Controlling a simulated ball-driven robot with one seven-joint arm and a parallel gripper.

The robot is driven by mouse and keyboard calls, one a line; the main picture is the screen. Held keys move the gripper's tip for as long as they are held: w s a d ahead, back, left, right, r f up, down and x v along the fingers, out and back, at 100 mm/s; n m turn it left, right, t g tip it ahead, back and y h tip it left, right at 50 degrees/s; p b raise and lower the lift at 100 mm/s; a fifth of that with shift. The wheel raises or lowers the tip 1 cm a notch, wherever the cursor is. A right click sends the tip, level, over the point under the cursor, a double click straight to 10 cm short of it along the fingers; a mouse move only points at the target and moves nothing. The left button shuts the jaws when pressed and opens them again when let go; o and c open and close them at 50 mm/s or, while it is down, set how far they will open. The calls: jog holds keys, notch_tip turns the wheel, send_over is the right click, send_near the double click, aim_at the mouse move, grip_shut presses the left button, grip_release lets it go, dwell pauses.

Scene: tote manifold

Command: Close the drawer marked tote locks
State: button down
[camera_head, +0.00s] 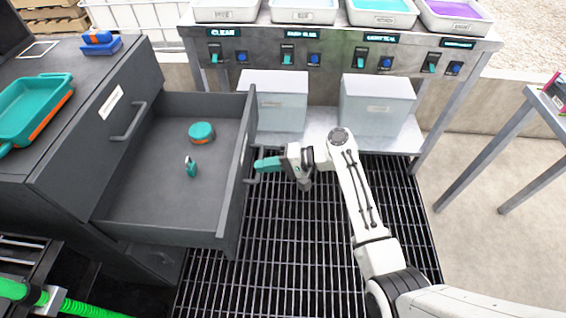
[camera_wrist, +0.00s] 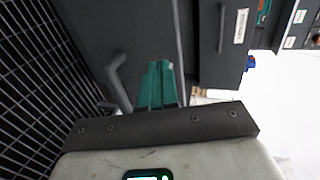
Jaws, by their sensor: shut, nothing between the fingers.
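The open drawer (camera_head: 165,205) is dark grey and pulled out from the cabinet at the left. It holds a round teal and orange item (camera_head: 201,132) and a small teal item (camera_head: 190,167). Its front panel (camera_head: 236,175) faces right, with a bar handle (camera_head: 252,165) on it. I cannot read a drawer label there. My gripper (camera_head: 262,164) has teal fingers, is shut and empty, and is at the drawer front beside the handle. In the wrist view the gripper (camera_wrist: 157,85) points at the dark panel, just right of the handle (camera_wrist: 118,82). I cannot tell whether it touches.
The cabinet (camera_head: 70,130) has a closed drawer with a label and handle (camera_head: 130,122). A teal tray (camera_head: 30,108) lies on top. Behind stands a bench with trays and switches (camera_head: 345,50), with grey bins (camera_head: 375,105) below. Grating (camera_head: 300,240) covers the floor right of the drawer.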

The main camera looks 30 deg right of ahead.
aim_at(239, 166)
jog(key=shift+w+a, duration=0.6)
jog(key=shift+a, duration=0.2)
jog(key=shift+w+a, duration=0.55)
jog(key=shift+a, duration=0.25)
jog(key=shift+w+a, duration=0.2)
jog(key=shift+a, duration=0.15)
jog(key=w+a+b, duration=0.7)
jog(key=w+a, duration=0.2)
jog(key=a, duration=0.4)
jog(key=w+a+b, duration=0.8)
jog(key=w+a, duration=0.2)
jog(key=a, duration=0.3)
jog(key=shift+w+a+r, duration=0.15)
jog(key=shift+w+a, duration=0.15)
jog(key=shift+a, duration=0.05)
jog(key=shift+a, duration=0.1)
